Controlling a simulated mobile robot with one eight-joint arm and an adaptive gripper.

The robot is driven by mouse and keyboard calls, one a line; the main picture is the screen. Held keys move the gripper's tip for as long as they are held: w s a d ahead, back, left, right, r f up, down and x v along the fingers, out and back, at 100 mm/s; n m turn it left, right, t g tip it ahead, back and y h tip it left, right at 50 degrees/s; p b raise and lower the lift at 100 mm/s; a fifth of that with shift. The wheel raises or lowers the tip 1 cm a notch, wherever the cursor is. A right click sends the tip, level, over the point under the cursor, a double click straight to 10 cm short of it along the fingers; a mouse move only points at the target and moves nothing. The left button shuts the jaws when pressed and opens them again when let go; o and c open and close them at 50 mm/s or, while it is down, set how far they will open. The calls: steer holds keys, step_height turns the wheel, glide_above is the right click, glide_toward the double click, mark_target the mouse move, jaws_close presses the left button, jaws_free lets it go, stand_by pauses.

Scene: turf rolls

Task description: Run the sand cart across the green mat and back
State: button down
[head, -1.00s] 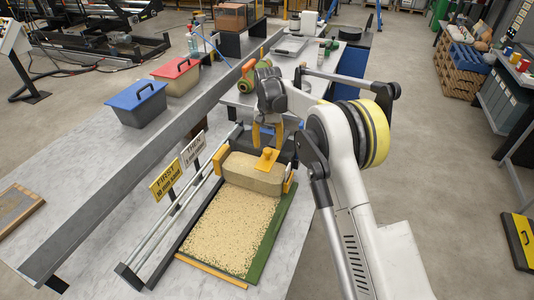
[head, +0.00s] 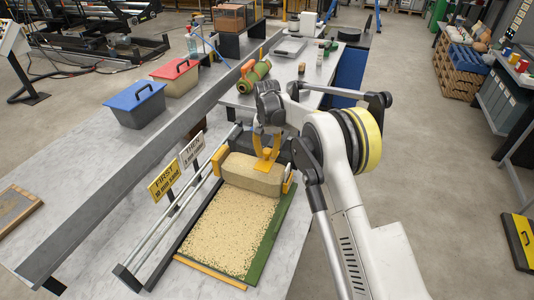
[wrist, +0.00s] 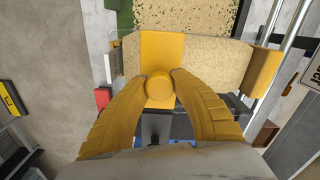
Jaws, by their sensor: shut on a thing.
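The sand cart (head: 252,174) is a tan, sand-filled block with yellow end pieces, standing at the far end of the green mat (head: 270,240). Most of the mat is covered in pale sand granules, with a green strip bare along its right side. My gripper (head: 267,152) is at the cart's yellow knob from above. In the wrist view its two yellow fingers (wrist: 159,85) are closed around the round knob, and the cart (wrist: 213,62) shows beyond them. The cart's far side is partly hidden by my arm.
Metal rails (head: 180,225) run along the mat's left side, with a yellow "FIRST" sign (head: 165,181) and a white "THEN" sign (head: 192,149) beside them. A blue-lidded bin (head: 136,103) and a red-lidded bin (head: 175,77) stand beyond the long grey beam. A green roll (head: 255,75) lies farther back.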

steer(key=shift+s, duration=0.1)
steer(key=s+a+b, duration=0.1)
steer(key=s+a, duration=0.4)
steer(key=s, duration=0.9)
steer(key=s+a+b, duration=0.2)
steer(key=s+a, duration=0.3)
steer(key=s, duration=0.9)
steer(key=s+a+b, duration=0.1)
steer(key=s+a, duration=0.4)
steer(key=s, duration=0.8)
steer(key=shift+s, duration=0.4)
steer(key=shift+a, duration=0.1)
steer(key=c, duration=1.1)
jaws_free()
steer(key=shift+s+a, duration=0.1)
steer(key=shift+s, duration=0.05)
step_height(320, 180, up, 12)
